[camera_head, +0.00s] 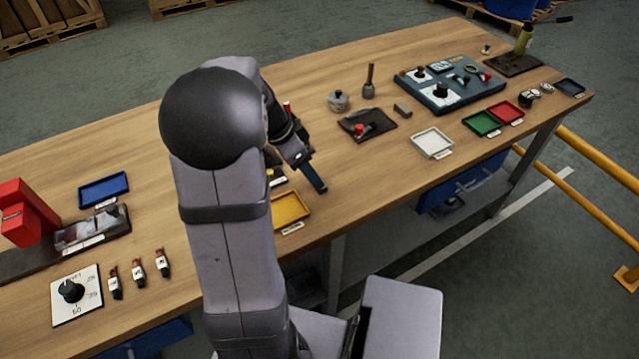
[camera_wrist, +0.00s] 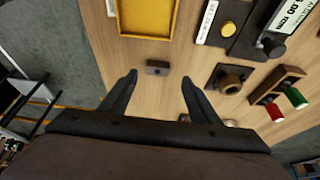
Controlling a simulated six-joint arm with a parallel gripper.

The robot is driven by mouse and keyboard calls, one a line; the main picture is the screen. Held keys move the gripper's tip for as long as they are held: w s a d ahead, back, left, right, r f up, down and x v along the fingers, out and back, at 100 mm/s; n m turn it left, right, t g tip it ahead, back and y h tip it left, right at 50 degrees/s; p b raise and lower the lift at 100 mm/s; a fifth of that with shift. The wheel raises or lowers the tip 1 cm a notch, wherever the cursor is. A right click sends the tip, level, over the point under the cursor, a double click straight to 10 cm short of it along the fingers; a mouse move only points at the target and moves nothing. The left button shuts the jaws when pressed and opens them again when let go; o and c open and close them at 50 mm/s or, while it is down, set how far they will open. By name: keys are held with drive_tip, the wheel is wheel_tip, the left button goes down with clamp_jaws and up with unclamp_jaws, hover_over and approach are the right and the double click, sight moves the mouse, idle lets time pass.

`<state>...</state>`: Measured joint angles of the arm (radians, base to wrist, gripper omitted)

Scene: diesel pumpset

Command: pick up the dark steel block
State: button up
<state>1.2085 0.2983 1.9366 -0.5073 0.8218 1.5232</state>
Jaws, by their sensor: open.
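A small dark steel block (camera_wrist: 157,68) lies on the wooden table in the wrist view. It is just below the edge of the yellow tray, apart from it. My gripper (camera_wrist: 158,82) is open, its two dark fingers spread to either side below the block in the picture. Nothing is between the fingertips, and they do not appear to touch the block. In the head view my gripper (camera_head: 318,186) points down by the right side of the yellow tray (camera_head: 290,207). The block by this tray cannot be made out there, probably hidden by my gripper.
A small grey block (camera_head: 402,110) lies farther right. A dark mat (camera_head: 380,122) with a red-topped part and a white tray (camera_head: 432,142) are also to the right. In the wrist view, a round brown part (camera_wrist: 230,78) and a wooden rack (camera_wrist: 277,92) stand right of the block.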

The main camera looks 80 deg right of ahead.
drive_tip(key=shift+s+f+p, duration=0.3)
drive_tip(key=shift+f, duration=0.15)
drive_tip(key=shift+p+x, duration=0.55)
drive_tip(key=shift+x, duration=1.6)
drive_tip(key=shift+s+r, duration=0.1)
drive_tip(key=shift+c, duration=0.7)
drive_tip(key=c, duration=1)
drive_tip(key=shift+c, duration=0.5)
drive_tip(key=shift+r, duration=0.1)
